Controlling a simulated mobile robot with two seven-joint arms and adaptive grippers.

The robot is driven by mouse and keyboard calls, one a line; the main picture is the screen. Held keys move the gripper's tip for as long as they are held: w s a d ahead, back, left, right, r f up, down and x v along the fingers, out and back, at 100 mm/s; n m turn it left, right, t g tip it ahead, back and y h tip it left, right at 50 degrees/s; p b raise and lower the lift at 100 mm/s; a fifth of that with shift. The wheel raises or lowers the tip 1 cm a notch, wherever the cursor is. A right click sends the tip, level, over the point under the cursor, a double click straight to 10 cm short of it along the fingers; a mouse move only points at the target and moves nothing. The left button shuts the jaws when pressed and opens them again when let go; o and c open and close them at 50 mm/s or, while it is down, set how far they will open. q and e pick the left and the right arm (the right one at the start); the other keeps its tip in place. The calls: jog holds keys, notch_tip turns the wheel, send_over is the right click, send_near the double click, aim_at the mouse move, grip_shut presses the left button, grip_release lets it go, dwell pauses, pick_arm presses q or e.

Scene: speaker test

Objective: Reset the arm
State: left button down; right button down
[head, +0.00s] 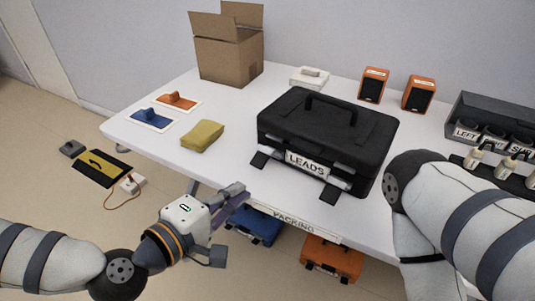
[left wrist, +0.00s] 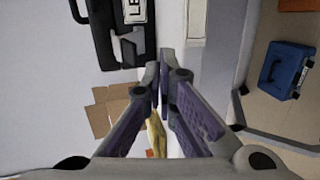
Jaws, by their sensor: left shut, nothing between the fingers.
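My left gripper (head: 238,192) is at the table's front edge in the head view, in front of the black case and apart from it. It is shut and empty. In the left wrist view its fingers (left wrist: 159,80) come together at the tips, with nothing between them. My right arm enters from the right in the head view, and its gripper is out of the picture.
The white table (head: 237,148) carries a black case (head: 325,130) labelled LEADS, a cardboard box (head: 228,55), a yellow cloth-like item (head: 202,136) and two orange speakers (head: 374,84). Blue (head: 258,226) and orange (head: 331,258) cases stand below.

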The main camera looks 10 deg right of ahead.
pick_arm(q)
jog(key=shift+s+a, duration=0.4)
jog(key=shift+s, duration=0.05)
pick_arm(e)
jog(key=shift+r, duration=0.1)
jog(key=shift+w, duration=0.1)
